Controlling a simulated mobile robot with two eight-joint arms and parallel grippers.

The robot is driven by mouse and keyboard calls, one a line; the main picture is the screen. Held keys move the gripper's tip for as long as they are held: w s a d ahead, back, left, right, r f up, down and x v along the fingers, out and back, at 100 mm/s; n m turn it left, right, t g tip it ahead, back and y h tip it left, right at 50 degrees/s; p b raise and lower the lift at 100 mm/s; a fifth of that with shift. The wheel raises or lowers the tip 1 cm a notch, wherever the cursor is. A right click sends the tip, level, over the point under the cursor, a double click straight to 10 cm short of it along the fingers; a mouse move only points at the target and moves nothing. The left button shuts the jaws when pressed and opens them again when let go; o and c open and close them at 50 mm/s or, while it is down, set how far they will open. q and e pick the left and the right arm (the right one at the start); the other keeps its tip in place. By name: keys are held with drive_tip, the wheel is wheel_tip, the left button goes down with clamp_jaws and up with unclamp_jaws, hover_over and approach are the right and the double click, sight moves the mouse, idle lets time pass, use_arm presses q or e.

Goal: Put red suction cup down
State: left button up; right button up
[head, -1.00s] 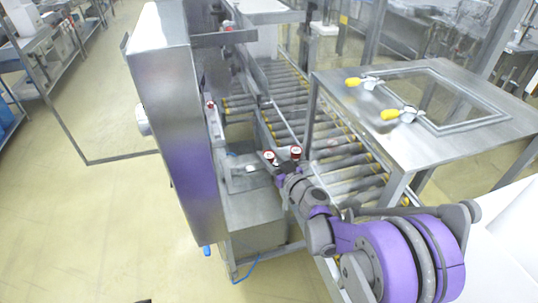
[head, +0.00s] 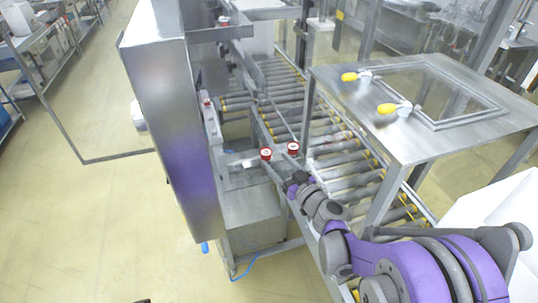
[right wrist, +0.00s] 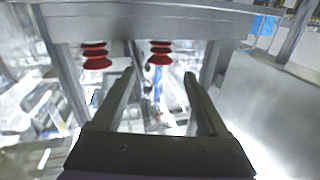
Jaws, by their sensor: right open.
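Two red suction cups show close together at the machine in the head view, a left one (head: 266,153) and a right one (head: 293,148). In the right wrist view, a left red cup (right wrist: 95,55) and a right red cup (right wrist: 159,52) sit under a metal bar (right wrist: 150,22). My right gripper (head: 277,161) is at the two cups in the head view. In the right wrist view its jaws (right wrist: 159,75) are open and empty, with the right cup seen between and beyond the fingertips. I cannot tell the exact gap. My left gripper is out of view.
A tall steel cabinet (head: 165,110) stands left of the cups. A roller conveyor (head: 345,165) runs behind my right arm. Open floor (head: 90,220) lies at left.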

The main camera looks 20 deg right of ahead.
drive_tip(key=s+a+f+g+y, duration=0.15)
drive_tip(key=s+a+g, duration=0.25)
drive_tip(key=s, duration=0.4)
drive_tip(key=s+a+f+g, duration=0.3)
drive_tip(key=s+a, duration=0.1)
drive_tip(key=s, duration=0.3)
drive_tip(key=s+d+f+m+g+h, duration=0.1)
drive_tip(key=s+d+f+g+h, duration=0.1)
drive_tip(key=s, duration=0.5)
drive_tip(key=s+d+f+m+g+h, duration=0.1)
drive_tip(key=s+d+f+g+h, duration=0.1)
drive_tip(key=s+d+h, duration=0.2)
drive_tip(key=s, duration=0.3)
drive_tip(key=shift+d+f+m+g+h, duration=0.25)
drive_tip(key=shift+f+m+g+h, duration=0.1)
drive_tip(key=shift+f+m+g, duration=0.05)
